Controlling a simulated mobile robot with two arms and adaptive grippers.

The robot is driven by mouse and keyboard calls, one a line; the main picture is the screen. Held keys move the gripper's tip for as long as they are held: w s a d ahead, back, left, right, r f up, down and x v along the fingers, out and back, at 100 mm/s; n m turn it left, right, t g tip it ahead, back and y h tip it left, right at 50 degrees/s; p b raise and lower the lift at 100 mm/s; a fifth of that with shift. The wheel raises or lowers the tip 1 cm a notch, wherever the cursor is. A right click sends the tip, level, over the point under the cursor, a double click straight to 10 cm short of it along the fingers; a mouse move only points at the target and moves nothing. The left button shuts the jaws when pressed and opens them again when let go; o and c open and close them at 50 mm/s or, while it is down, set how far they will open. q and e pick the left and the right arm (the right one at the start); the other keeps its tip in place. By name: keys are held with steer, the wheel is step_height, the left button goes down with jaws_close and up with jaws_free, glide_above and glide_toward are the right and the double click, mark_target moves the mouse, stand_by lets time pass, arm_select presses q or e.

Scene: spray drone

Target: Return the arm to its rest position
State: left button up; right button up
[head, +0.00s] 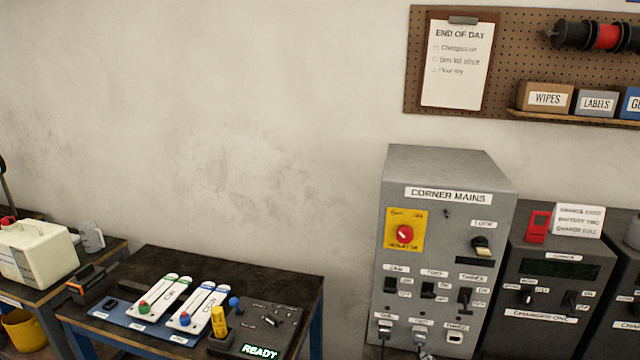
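Neither of my grippers shows clearly in the head view, and no arm can be made out. A small grey shape at the bottom edge, below the sockets of the grey corner mains cabinet (450,230), is cut off, and I cannot tell what it is. The cabinet has a red rotary knob on a yellow plate (404,232), a key-like switch (481,246) and several toggle switches. Plugs sit in its lower sockets.
A dark table (230,268) at lower left holds two white remote-like packs on a blue tray and a dark panel reading READY (261,351). A charger (545,270) stands right of the cabinet. A pegboard (515,60) hangs above. The wall between is bare.

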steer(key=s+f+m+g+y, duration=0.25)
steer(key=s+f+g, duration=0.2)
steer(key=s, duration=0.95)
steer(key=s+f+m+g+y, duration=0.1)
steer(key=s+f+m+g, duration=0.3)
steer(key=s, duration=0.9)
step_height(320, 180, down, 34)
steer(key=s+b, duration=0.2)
steer(key=b, duration=0.3)
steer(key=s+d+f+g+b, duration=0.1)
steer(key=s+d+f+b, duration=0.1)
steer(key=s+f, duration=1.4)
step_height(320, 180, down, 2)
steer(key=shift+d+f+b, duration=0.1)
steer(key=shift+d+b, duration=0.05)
steer(key=shift+b, duration=0.65)
